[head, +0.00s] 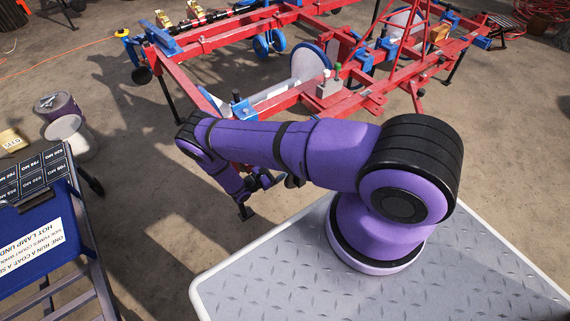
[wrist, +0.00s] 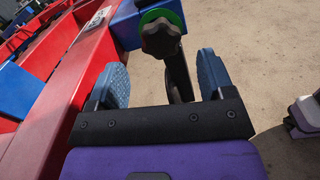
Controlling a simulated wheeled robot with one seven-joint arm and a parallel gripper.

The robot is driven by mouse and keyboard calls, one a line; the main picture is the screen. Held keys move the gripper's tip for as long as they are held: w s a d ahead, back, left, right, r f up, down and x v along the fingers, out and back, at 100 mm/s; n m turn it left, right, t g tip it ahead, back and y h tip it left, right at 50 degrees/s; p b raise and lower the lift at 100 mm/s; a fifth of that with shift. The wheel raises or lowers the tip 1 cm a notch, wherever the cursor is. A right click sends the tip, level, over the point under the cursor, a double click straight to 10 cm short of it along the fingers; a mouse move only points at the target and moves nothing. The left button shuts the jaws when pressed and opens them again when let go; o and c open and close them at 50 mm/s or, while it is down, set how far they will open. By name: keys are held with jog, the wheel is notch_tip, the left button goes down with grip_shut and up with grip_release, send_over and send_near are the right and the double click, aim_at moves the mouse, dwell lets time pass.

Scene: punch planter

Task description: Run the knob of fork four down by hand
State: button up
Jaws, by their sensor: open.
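A black lobed knob (wrist: 161,38) with a green disc (wrist: 163,17) behind it sits on a blue bracket (wrist: 126,26) at the red frame, in the wrist view. No number shows on it, so I cannot tell from a label which fork it is. My gripper (wrist: 163,76) is open, with one blue-padded finger on each side of a dark upright bar (wrist: 179,75). The knob lies beyond the fingertips, between their lines, and the pads appear apart from it. In the head view my gripper (head: 260,182) is small and partly hidden by my arm.
The red planter frame (head: 290,97) fills the back, and its red beam (wrist: 70,100) runs close along the left of my gripper. Bare concrete floor (wrist: 270,50) lies right of the knob.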

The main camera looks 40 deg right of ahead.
jog(key=shift+a, duration=2.4)
jog(key=a, duration=1)
jog(key=shift+s+a, duration=0.25)
jog(key=shift+a, duration=0.15)
